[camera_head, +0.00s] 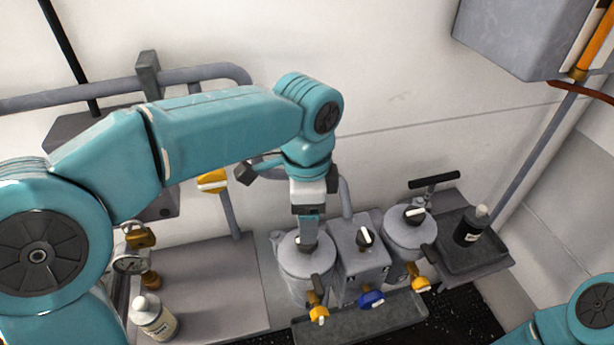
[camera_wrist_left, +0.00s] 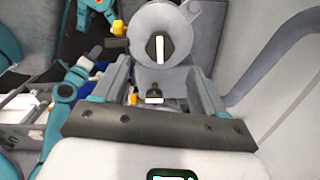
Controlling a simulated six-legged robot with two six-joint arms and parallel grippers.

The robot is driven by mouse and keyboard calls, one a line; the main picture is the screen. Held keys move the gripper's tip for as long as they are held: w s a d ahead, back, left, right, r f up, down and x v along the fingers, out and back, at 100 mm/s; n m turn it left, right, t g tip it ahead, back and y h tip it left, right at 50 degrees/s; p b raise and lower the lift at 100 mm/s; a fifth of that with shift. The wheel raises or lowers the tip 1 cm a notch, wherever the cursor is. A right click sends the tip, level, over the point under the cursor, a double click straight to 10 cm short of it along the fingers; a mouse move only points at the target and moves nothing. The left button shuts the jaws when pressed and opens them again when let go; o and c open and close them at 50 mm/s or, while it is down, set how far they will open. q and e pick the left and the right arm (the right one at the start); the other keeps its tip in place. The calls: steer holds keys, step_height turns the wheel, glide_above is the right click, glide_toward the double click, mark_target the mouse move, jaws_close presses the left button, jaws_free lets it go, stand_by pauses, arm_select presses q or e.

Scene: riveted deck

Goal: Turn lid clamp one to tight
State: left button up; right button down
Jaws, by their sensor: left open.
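My left gripper (camera_head: 306,240) points down at the left canister (camera_head: 305,268) in the head view and hides part of its lid. In the left wrist view my gripper (camera_wrist_left: 160,78) is open. A round grey lid (camera_wrist_left: 182,30) with a black knob (camera_wrist_left: 160,48) bearing a white stripe shows beyond and between the fingers. The stripe runs up and down in that picture. I cannot tell whether the fingers touch the knob. The right canister (camera_head: 403,240) has a black clamp knob (camera_head: 413,214) with a white mark.
A grey box with a black knob (camera_head: 364,238) stands between the canisters. Yellow and blue valve handles (camera_head: 371,299) are in front, above a grey trough (camera_head: 362,322). A white bottle (camera_head: 153,318) stands left, and a dark bottle (camera_head: 471,226) sits on a right tray (camera_head: 490,258).

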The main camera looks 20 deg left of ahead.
arm_select(q)
step_height(320, 180, up, 10)
steer(key=p, duration=0.1)
steer(key=shift+f, duration=0.15)
stand_by(0.5)
